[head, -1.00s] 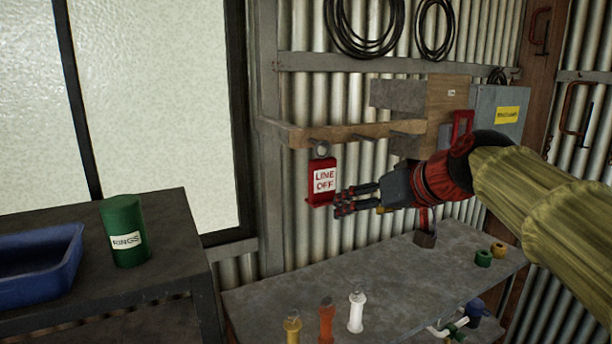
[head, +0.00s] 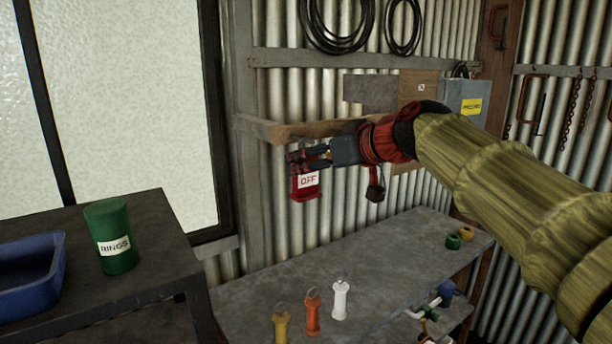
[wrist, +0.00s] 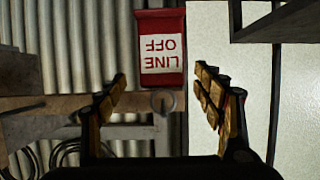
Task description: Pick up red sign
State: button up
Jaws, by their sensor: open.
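The red sign (head: 305,190) with a white "OFF" panel hangs below the wooden rail (head: 290,131) on the corrugated wall. In the head view my gripper (head: 308,158) covers its upper part. The wrist view shows the sign (wrist: 160,50) upside down, reading "LINE OFF", with a metal ring (wrist: 163,101) at its end by the rail. My gripper's fingers (wrist: 161,76) are open, one on each side of the sign's ring end, with gaps visible on both sides. I cannot tell the depth between fingers and sign.
Below is a grey bench (head: 390,265) with yellow (head: 281,325), orange (head: 312,313) and white (head: 340,298) handle-shaped pieces. A green "RINGS" can (head: 110,237) and a blue bin (head: 28,275) stand on a dark table at left. A grey box (head: 463,103) is on the wall at right.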

aim_at(308, 161)
jog(key=x, duration=0.3)
jog(key=shift+w+a+p, duration=0.25)
jog(key=shift+p, duration=0.15)
jog(key=shift+s, duration=0.15)
jog(key=shift+c, duration=0.4)
jog(key=c, duration=1.2)
